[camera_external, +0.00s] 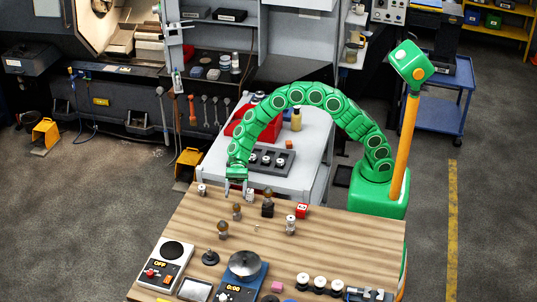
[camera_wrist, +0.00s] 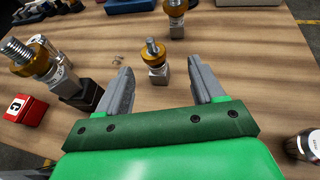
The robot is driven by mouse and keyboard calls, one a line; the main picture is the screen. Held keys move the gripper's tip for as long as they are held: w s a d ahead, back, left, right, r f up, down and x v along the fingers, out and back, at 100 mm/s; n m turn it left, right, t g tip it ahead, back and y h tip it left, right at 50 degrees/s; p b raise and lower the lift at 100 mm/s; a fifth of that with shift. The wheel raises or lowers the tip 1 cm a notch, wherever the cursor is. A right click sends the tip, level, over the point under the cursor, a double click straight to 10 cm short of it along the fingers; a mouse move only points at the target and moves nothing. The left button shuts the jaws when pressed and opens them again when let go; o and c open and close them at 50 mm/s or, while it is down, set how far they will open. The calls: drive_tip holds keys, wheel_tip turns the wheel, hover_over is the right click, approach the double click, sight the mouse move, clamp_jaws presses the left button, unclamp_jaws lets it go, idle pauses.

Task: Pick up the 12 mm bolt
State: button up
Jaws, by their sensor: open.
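A second piece (camera_wrist: 176,10) stands farther off. My gripper (camera_wrist: 160,82) is open and empty, low over the table's far edge (camera_external: 236,188).
A red box (camera_external: 302,210) stands right of the pieces and a small jar (camera_external: 203,190) left of my gripper. A scale (camera_external: 245,264) and other instruments fill the table's near side. A grey cart with a dark tray (camera_external: 270,161) stands behind.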

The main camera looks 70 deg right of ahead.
sight(237, 205)
drive_tip(key=shift+s+r+x, duration=0.1)
drive_tip(key=shift+s+x, duration=0.05)
drive_tip(key=shift+x, duration=1)
drive_tip(key=shift+s+r+x, duration=0.1)
drive_tip(key=shift+s+x, duration=0.05)
drive_tip(key=shift+x, duration=1.05)
drive_tip(key=shift+s+r+x, duration=0.15)
drive_tip(key=shift+s+x, duration=0.05)
drive_tip(key=shift+x, duration=0.95)
clamp_jaws()
